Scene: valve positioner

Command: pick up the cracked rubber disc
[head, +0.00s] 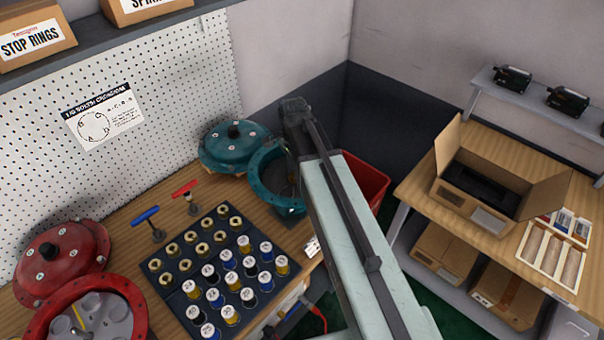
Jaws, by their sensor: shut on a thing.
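My arm reaches up from the bottom right, and its dark end with my gripper (299,122) is beside and above the open teal round housing (266,172). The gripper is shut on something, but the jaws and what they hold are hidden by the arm. I cannot make out a cracked rubber disc anywhere. The teal housing's inside is dark and partly covered by my arm. Its teal lid (232,146) with a black knob lies just to the left. An open red housing (88,318) at the lower left holds pale round parts and a yellow strip.
A dark tray (176,292) of numbered capped vials and brass rings fills the middle of the wooden bench. Blue (147,215) and red (184,188) T-handles stand behind it. A red bin (362,182) is behind my arm. A side table (415,190) at right carries an open carton (462,197).

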